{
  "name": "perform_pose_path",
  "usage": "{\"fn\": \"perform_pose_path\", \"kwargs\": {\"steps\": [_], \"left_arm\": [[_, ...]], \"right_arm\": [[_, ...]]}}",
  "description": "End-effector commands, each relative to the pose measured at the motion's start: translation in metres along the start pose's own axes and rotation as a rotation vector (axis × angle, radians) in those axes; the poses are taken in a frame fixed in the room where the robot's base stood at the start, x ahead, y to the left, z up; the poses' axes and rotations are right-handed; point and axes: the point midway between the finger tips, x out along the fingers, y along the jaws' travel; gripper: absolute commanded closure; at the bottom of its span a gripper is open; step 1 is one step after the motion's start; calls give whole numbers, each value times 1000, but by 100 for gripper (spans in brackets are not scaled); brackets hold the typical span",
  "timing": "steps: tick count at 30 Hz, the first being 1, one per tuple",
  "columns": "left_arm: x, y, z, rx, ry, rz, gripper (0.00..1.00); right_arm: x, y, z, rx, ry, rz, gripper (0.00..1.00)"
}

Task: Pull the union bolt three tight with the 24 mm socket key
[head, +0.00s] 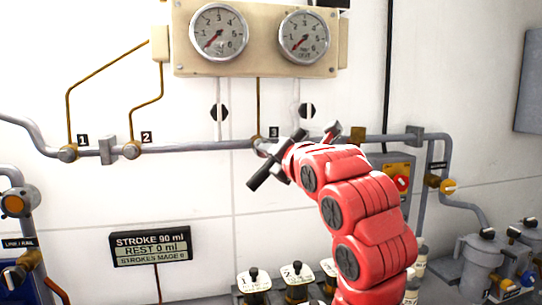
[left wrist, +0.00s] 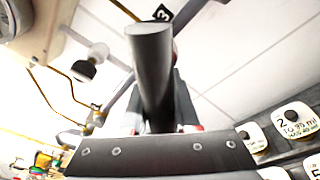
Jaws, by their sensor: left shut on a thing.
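The dark socket key (head: 264,172) shows as a short black bar, tilted, in front of the wall pipe by label 3 (head: 273,132). My left gripper (head: 285,160) is shut on it at the end of the red arm. In the left wrist view the key is a thick dark cylinder (left wrist: 152,65) standing up from the gripper (left wrist: 165,125). Union bolt three (head: 262,143) sits on the pipe below label 3, mostly hidden behind key and gripper. I cannot tell whether the socket is seated on it. My right gripper is not in view.
Unions 1 (head: 68,153) and 2 (head: 131,150) sit left on the same pipe. A panel with two gauges (head: 257,60) hangs above. A stroke sign (head: 151,246) stands lower left. Several labelled containers (head: 254,282) stand below, and an orange box with a red knob (head: 398,175) is to the right.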

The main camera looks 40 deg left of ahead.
Motion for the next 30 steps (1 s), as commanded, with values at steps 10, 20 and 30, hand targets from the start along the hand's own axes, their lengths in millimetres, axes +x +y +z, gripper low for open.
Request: {"fn": "perform_pose_path", "kwargs": {"steps": [10,20,30], "left_arm": [[1,0,0,1,0,1,100],[6,0,1,1,0,2,100],[11,0,2,2,-1,1,100]], "right_arm": [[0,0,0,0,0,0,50],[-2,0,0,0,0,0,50],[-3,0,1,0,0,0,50]]}}
